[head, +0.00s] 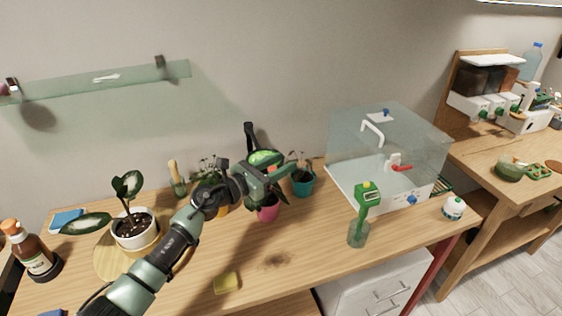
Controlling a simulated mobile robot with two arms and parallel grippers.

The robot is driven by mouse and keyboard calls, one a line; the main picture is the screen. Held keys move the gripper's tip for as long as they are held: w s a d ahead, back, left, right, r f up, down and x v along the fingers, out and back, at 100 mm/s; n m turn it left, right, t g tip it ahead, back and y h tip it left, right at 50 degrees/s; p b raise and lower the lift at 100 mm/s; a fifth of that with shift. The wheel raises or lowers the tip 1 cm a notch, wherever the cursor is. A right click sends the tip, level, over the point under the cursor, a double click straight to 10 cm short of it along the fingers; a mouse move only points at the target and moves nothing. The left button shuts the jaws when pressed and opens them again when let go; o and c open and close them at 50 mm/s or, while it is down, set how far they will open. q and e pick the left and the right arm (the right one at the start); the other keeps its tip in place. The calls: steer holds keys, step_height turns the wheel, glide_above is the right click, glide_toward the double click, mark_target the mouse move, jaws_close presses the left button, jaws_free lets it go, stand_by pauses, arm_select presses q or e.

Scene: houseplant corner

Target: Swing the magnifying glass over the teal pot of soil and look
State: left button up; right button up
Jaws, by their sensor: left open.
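The magnifying glass (264,156) appears to be the round green-tinted lens with a black upright part behind it, near the wall at the back of the table. The teal pot (303,187) stands just right of it, holding dark soil and a small drooping plant. My left gripper (286,176) is open in front of the lens and partly covers it. Its fingers point right, towards the teal pot. I cannot tell whether it touches the magnifying glass. My right gripper is out of view.
A pink pot (268,210) sits below my left gripper. A white potted plant (135,231) and brown bottle (34,252) stand at left. A clear box (385,150) and a green-handled tool in a glass (358,236) are at right.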

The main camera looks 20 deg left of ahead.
arm_select(q)
steer(key=shift+w, duration=0.1)
jaws_close()
stand_by(1.4)
